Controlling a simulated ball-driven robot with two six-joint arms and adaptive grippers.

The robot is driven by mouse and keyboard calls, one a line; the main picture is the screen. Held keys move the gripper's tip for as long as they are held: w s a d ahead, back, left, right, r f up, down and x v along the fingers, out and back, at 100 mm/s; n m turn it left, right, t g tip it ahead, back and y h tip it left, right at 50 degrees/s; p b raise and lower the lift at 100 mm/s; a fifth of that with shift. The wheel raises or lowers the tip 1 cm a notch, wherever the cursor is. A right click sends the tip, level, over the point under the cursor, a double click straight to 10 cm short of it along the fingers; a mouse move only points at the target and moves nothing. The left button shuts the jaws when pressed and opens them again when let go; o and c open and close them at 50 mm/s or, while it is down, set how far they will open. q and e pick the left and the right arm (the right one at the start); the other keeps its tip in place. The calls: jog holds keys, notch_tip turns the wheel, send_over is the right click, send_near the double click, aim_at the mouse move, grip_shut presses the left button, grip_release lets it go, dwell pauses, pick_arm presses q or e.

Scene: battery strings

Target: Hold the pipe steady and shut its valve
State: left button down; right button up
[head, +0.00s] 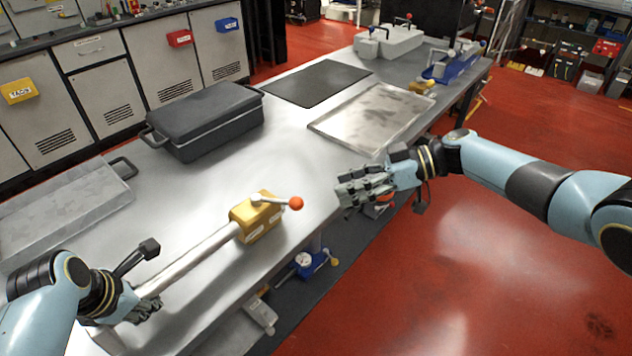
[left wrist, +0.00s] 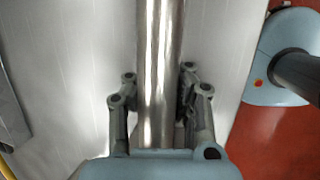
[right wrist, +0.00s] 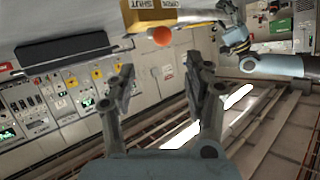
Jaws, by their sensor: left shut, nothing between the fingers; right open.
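A bare metal pipe (head: 195,260) lies along the near side of the bench and ends in a yellow valve block (head: 256,217). The valve's grey lever (head: 272,199) points right to an orange ball knob (head: 296,203). In the right wrist view the block (right wrist: 165,16) carries OPEN and SHUT labels. My left gripper (head: 143,308) is shut at the pipe's near end. In the left wrist view its finger links lie on both sides of the pipe (left wrist: 158,40); whether the tips touch it is hidden. My right gripper (head: 348,192) is open and empty, right of the knob.
A dark lidded case (head: 205,120) stands behind the pipe. A black mat (head: 315,82) and a shallow metal tray (head: 375,118) lie further back. A clear tray (head: 60,205) is at left. The bench's right edge is below my right gripper.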

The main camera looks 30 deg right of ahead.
jog(key=shift+s, duration=0.15)
jog(key=shift+c, duration=1.1)
jog(key=s+n+g, duration=0.1)
jog(key=s+a+f+n+g, duration=0.1)
jog(key=s+a+f+n+g+h, duration=0.1)
jog(key=s+g, duration=0.1)
jog(key=shift+a+f+n, duration=0.1)
jog(key=shift+f+n, duration=0.15)
jog(key=shift+n, duration=0.05)
jog(key=c, duration=0.7)
jog(key=a+n+g+h, duration=0.2)
jog(key=a+n+g, duration=0.1)
jog(key=shift+s+a+h, duration=0.1)
jog(key=shift+s+h, duration=0.1)
jog(key=shift+h, duration=0.1)
grip_shut()
notch_tip(320, 180, up, 11)
jog(key=n+h, duration=0.4)
jog(key=h, duration=0.1)
send_over(278, 201)
jog(key=s+a, duration=0.1)
jog(key=s, duration=0.2)
notch_tip(278, 201, down, 10)
jog(key=shift+w+d, duration=0.25)
